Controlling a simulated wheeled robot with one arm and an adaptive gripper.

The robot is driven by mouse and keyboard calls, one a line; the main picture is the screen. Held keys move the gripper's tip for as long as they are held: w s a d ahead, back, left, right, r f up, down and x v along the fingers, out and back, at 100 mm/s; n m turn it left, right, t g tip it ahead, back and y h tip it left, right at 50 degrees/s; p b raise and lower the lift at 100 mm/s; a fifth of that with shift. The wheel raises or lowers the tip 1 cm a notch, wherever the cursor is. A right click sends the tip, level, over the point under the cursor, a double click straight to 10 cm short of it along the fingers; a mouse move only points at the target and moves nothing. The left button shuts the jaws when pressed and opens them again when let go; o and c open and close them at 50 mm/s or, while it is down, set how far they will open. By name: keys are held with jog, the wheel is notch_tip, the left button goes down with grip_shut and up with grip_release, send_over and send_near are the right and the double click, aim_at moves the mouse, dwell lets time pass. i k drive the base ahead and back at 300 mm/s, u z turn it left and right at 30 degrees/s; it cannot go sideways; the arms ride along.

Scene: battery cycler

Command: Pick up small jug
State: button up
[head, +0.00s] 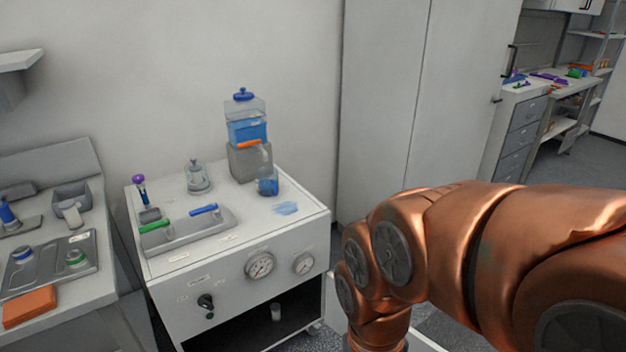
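A small clear vessel with blue liquid (267,187), which looks like the small jug, stands on the white cabinet top at the foot of a grey block. It is below the orange tap (249,144) of a clear dispenser (247,128) holding blue liquid. Its handle is too small to make out. A small whitish vessel (72,213) stands on the left bench; I cannot tell whether it is a jug. My copper arm fills the lower right, apart from the cabinet; my gripper is out of the picture.
The white cabinet (230,268) has front gauges and an open lower shelf holding a small cup (276,313). A grey tray (190,230) with green and blue handles lies left of the vessel. A blue puddle (286,208) lies to its right. A glass jar (197,176) stands behind.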

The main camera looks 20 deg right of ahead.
aim_at(270, 184)
jog(key=z, duration=0.05)
jog(key=i, duration=1.2)
jog(key=u, duration=0.6)
